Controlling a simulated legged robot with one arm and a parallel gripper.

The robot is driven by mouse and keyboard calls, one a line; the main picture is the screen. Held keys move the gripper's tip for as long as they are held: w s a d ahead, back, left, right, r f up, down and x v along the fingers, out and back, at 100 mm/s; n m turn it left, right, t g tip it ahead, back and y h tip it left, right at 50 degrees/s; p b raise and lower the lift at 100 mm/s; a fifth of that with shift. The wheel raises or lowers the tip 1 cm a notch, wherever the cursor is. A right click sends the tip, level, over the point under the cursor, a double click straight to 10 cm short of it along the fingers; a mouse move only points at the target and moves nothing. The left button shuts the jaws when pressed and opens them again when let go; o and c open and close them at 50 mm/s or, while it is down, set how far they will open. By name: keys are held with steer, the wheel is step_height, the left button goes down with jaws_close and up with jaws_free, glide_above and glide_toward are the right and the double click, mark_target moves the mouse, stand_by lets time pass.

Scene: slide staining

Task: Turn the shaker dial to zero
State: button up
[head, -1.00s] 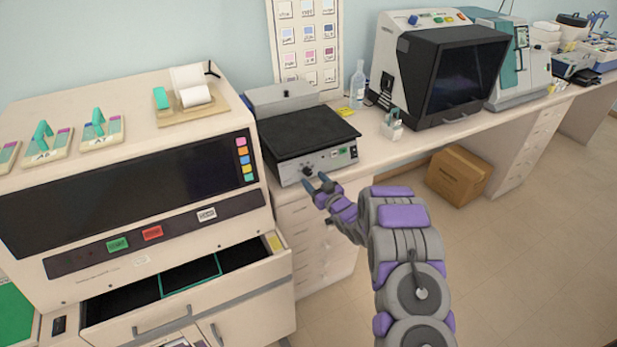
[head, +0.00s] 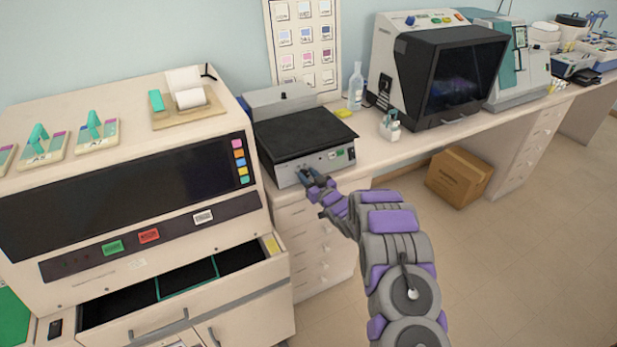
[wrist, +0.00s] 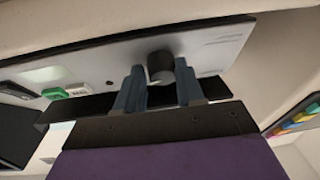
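The shaker (head: 303,134) has a black platform on a pale base and stands on the bench in the head view. Its front panel (wrist: 215,57) fills the top of the wrist view. The dark round dial (wrist: 160,66) is on that panel. My gripper (wrist: 160,84) is open, with one blue-grey finger on each side of the dial. I cannot tell whether the fingers touch it. In the head view my gripper (head: 312,178) is at the panel and hides the dial. The dial's setting cannot be read.
Green and white buttons (wrist: 66,92) sit beside the dial on the panel. The large stainer (head: 130,190) with an open drawer (head: 185,285) stands close on the left. A small bottle holder (head: 390,125) is on the bench to the right. The floor at right is clear around a cardboard box (head: 459,177).

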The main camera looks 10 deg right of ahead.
steer(key=shift+a, duration=0.15)
steer(key=c, duration=0.6)
steer(key=shift+o, duration=0.2)
